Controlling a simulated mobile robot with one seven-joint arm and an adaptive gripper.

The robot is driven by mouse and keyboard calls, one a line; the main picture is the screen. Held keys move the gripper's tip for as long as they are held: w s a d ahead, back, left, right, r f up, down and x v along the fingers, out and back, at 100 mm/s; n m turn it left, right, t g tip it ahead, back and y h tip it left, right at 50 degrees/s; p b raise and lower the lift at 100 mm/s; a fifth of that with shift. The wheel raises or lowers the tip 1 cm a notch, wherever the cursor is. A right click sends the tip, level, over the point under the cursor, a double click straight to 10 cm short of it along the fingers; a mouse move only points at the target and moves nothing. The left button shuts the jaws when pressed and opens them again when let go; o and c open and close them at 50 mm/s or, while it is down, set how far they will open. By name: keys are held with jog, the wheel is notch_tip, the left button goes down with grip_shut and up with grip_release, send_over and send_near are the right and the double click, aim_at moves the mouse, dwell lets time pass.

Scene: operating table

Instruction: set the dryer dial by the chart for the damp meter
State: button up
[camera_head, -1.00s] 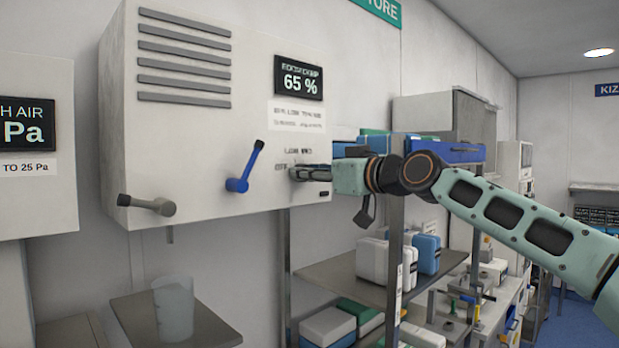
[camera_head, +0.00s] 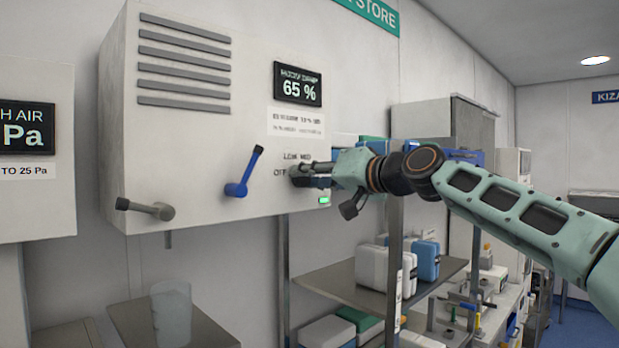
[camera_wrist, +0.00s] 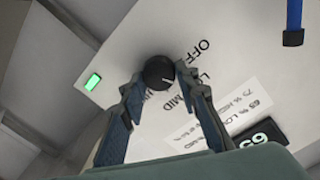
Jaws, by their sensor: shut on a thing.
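The dryer is a pale wall cabinet (camera_head: 190,170) with a damp meter (camera_head: 298,84) reading 65 %. A printed chart (camera_head: 296,123) sits under the meter; its small print is too blurred to read surely. My gripper (camera_head: 302,174) is at the cabinet's lower right, shut on the dial. In the wrist view the round black dial (camera_wrist: 158,71) is between the fingertips, its white mark towards the LOW label (camera_wrist: 201,80). OFF and MID labels show on either side. A green lamp (camera_head: 324,200) near the dial is lit.
A blue lever (camera_head: 243,174) and a grey lever (camera_head: 146,208) stick out of the cabinet left of the dial. A clear jug (camera_head: 172,312) stands on a shelf below. A rack (camera_head: 395,270) with boxes stands below and right of my gripper.

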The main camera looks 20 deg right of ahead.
jog(key=shift+f, duration=0.15)
jog(key=o, duration=1.2)
jog(key=shift+c, duration=0.2)
jog(key=v, duration=1.2)
